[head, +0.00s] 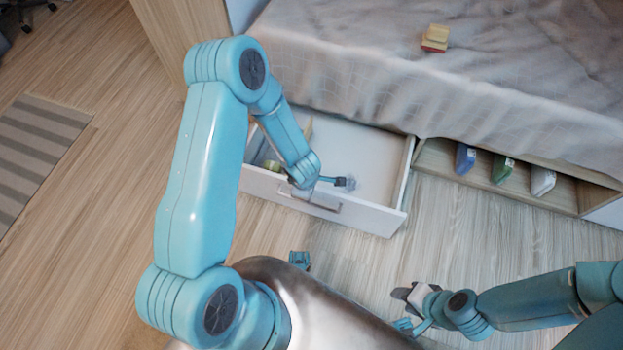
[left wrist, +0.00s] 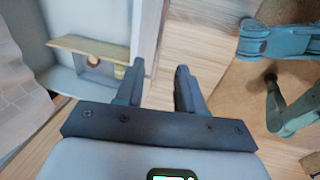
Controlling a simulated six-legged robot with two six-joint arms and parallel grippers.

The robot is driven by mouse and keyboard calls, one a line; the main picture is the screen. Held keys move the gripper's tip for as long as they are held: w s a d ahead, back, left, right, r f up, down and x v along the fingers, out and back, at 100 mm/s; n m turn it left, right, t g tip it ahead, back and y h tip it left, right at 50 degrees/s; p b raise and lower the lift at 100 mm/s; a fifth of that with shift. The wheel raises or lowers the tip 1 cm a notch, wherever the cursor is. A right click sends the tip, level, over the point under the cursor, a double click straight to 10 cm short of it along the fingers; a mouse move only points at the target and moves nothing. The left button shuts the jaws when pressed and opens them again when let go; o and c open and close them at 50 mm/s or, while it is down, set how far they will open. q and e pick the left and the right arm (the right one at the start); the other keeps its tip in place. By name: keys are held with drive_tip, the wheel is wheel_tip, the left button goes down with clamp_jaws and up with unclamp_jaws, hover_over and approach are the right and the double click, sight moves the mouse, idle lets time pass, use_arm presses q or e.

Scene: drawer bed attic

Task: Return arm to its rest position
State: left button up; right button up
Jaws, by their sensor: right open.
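My left arm (head: 205,180) reaches over the open white drawer (head: 375,213), its wrist near the drawer's front and handle. My left gripper (left wrist: 158,82) shows in the left wrist view with its two dark fingers apart and nothing between them. It is beside the drawer's edge; in the head view its fingertips are hard to make out. My right gripper (head: 402,294) is open and empty, low over the floor in front of the bed, at the end of my right arm (head: 525,303).
The drawer, under the bed (head: 370,60), holds a yellowish item (head: 272,167). A small yellow and red block (head: 435,38) lies on the bed. An open shelf (head: 437,160) right of the drawer holds blue, green and white items. Floor is clear at left beside a striped rug (head: 35,145).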

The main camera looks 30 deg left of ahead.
use_arm(q)
drive_tip(key=shift+d, duration=0.1)
drive_tip(key=s+d+r+m+g+h, duration=0.2)
drive_tip(key=s+d+m+h, duration=0.2)
drive_tip(key=s+d+m, duration=1.1)
drive_tip(key=w+a+r+m+p, duration=0.1)
drive_tip(key=r+p, duration=1)
drive_tip(key=w+a+r+m+p, duration=0.1)
drive_tip(key=a+r+m+p, duration=0.1)
drive_tip(key=r+p, duration=0.9)
drive_tip(key=shift+r+m, duration=0.3)
drive_tip(key=shift+a, duration=0.1)
